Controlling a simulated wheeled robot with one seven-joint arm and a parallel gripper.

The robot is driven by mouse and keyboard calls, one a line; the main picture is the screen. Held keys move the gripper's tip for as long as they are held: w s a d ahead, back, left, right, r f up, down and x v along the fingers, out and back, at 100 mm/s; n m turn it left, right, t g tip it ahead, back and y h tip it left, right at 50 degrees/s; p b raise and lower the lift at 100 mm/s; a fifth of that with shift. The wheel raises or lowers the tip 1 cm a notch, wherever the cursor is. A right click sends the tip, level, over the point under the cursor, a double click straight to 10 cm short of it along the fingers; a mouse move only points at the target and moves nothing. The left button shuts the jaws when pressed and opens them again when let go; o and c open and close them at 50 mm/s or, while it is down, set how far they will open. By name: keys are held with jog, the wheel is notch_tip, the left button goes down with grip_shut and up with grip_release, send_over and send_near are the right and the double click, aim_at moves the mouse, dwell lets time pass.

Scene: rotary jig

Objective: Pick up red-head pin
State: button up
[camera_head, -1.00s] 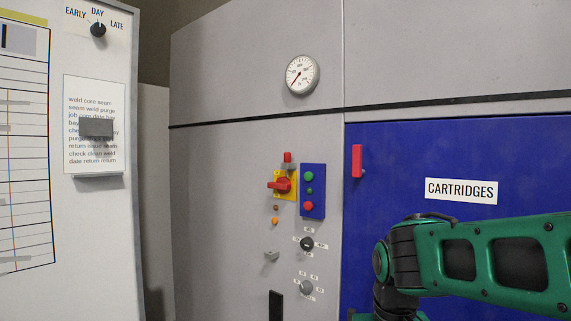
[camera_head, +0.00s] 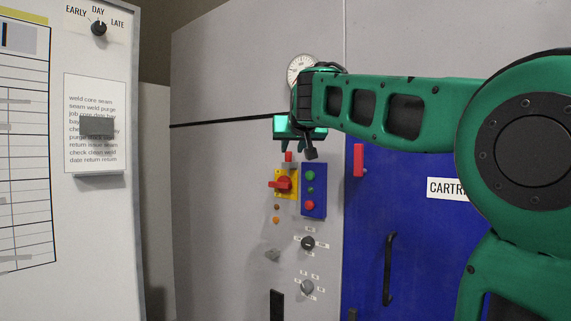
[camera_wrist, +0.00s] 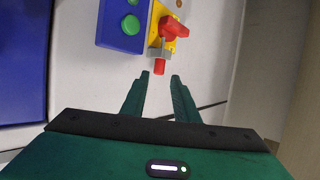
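The red-head pin (camera_head: 288,156) sits upright in a grey bracket just above the red rotary switch (camera_head: 281,184) on its yellow plate. In the wrist view, the pin's red head (camera_wrist: 159,68) shows just beyond the fingertips, about midway between them. The grey bracket hides the lower part of the pin. My gripper (camera_head: 297,149) hangs above the pin in the head view, fingers pointing down. In the wrist view, my gripper (camera_wrist: 160,77) is open, with nothing between its fingers. The red switch handle (camera_wrist: 173,28) lies beyond the pin.
A blue button box (camera_head: 314,191) with green and red buttons stands close to the right of the switch. Knobs (camera_head: 307,243) sit lower on the grey panel. A blue door (camera_head: 420,260) with a black handle is at right. Bare panel lies left of the switch.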

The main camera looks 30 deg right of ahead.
aim_at(289, 156)
jog(key=shift+x, duration=4)
grip_shut()
